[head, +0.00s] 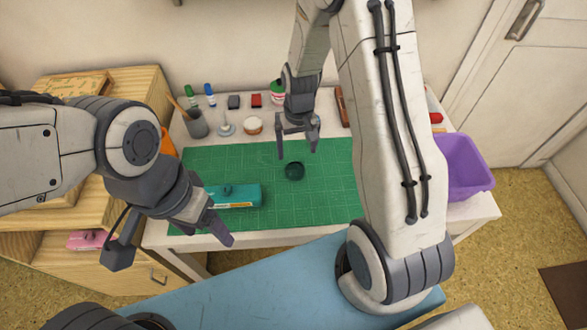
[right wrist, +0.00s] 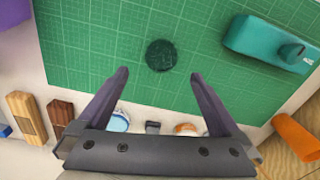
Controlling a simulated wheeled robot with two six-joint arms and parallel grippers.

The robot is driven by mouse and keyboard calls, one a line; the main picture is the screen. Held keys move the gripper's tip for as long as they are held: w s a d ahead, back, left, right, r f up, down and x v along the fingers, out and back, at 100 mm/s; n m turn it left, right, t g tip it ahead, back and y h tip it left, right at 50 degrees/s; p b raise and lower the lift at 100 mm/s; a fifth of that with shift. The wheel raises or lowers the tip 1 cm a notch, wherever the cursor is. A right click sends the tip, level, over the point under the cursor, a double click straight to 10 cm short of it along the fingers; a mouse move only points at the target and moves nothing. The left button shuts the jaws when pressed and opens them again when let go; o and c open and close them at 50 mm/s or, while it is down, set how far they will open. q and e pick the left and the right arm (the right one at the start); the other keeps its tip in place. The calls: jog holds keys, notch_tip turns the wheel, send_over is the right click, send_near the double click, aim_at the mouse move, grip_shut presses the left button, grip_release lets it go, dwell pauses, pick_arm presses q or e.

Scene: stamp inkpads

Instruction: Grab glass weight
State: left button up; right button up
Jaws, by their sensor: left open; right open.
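The glass weight (head: 294,171) is a small dark green round disc lying on the green cutting mat (head: 330,190). It also shows in the right wrist view (right wrist: 160,55), beyond and between my fingertips. My right gripper (head: 297,150) is open and empty above the mat, just behind the weight; its fingers show in the right wrist view (right wrist: 158,76). They do not touch the weight. My left gripper (head: 175,250) is open and empty at the table's front left, away from the weight.
A teal box (head: 235,196) with a knob lies on the mat left of the weight. Along the back stand a grey cup (head: 196,124), a stamp (head: 225,126), small inkpads (head: 256,100) and a jar (head: 277,90). A purple bin (head: 465,168) is at the right. The mat around the weight is clear.

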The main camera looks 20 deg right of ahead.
aim_at(295, 167)
notch_tip(295, 167, down, 3)
jog(key=shift+a+f, duration=0.1)
jog(key=shift+f, duration=0.1)
jog(key=shift+w+f+p, duration=0.2)
jog(key=shift+f+p, duration=0.4)
jog(key=shift+f, duration=2.05)
jog(key=shift+c, duration=0.3)
jog(key=c, duration=1.4)
jog(key=shift+c, duration=0.2)
jog(key=shift+r, duration=0.1)
